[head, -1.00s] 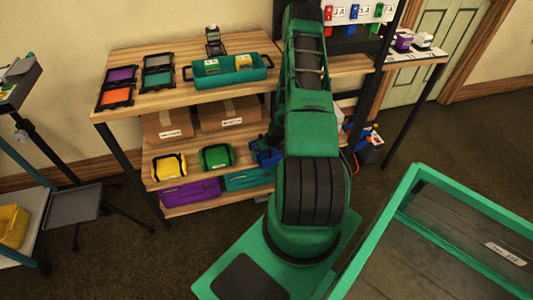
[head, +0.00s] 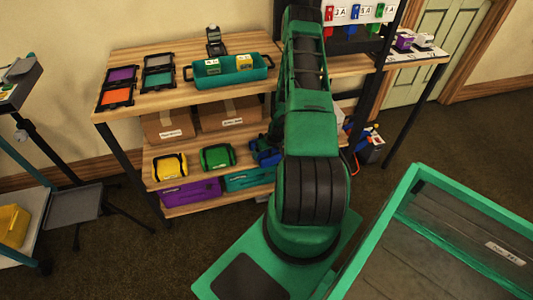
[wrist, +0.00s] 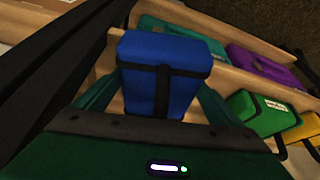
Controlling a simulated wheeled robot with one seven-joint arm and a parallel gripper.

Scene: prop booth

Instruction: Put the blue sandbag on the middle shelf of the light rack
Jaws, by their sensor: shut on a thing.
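The blue sandbag (wrist: 190,55) has a dark strap and sits between the two green fingers of my gripper (wrist: 162,88) in the wrist view. The gripper is shut on it. In the head view the blue sandbag (head: 266,153) shows in part beside my arm, at the right of the wooden shelf unit (head: 130,52), by its shelf with the yellow and green bags. My arm hides most of the gripper there. I cannot tell whether the sandbag touches the shelf.
A green bag (head: 216,157) and a yellow bag (head: 170,166) stand left of the sandbag, with cardboard boxes (head: 168,125) behind. Purple (head: 190,191) and teal (head: 248,179) cases lie below. A teal tray (head: 232,77) is on top. A black post (wrist: 65,70) is close in the wrist view.

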